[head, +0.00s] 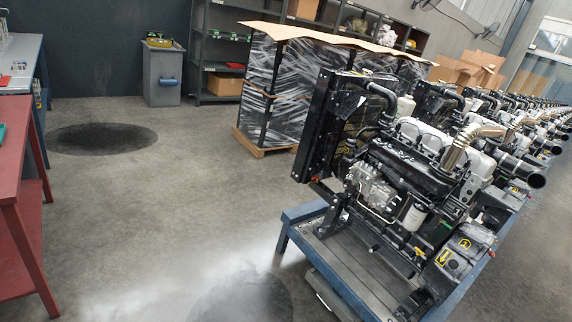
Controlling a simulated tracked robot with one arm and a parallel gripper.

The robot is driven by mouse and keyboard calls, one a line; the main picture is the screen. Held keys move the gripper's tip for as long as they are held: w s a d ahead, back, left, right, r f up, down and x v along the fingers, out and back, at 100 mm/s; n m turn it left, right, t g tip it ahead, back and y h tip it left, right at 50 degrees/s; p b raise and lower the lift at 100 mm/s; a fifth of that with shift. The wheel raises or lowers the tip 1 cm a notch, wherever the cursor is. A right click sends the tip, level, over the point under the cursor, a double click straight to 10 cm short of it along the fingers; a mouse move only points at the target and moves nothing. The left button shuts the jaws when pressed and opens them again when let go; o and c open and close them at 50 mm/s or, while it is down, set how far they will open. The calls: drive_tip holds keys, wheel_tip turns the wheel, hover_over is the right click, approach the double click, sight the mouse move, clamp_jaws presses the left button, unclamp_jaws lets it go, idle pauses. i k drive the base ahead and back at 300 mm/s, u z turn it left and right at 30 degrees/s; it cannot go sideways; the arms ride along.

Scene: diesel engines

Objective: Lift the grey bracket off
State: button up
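The nearest diesel engine (405,165) stands on a blue stand (302,211) right of centre, tilted in the picture. It has a black radiator (322,125) at its left end, a silver-grey pump-like part (373,190) on its near side, a white filter (413,217) and a shiny metal elbow pipe (458,150) on top. I cannot pick out a grey bracket for certain among the engine's parts. My gripper is not in view.
More engines run in a row to the far right. A wrapped pallet load (275,90) stands behind the engine. A red bench (22,205) is at the left, a grey bin (161,75) at the back. Open floor lies between, with dark round patches and a whitish haze (200,285).

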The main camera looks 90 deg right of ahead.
sight(498, 194)
drive_tip(key=z, duration=2.1)
drive_tip(key=i, duration=0.25)
drive_tip(key=z, duration=1.75)
drive_tip(key=k, duration=0.55)
drive_tip(key=z, duration=0.2)
drive_tip(key=i, duration=0.55)
drive_tip(key=u, duration=0.1)
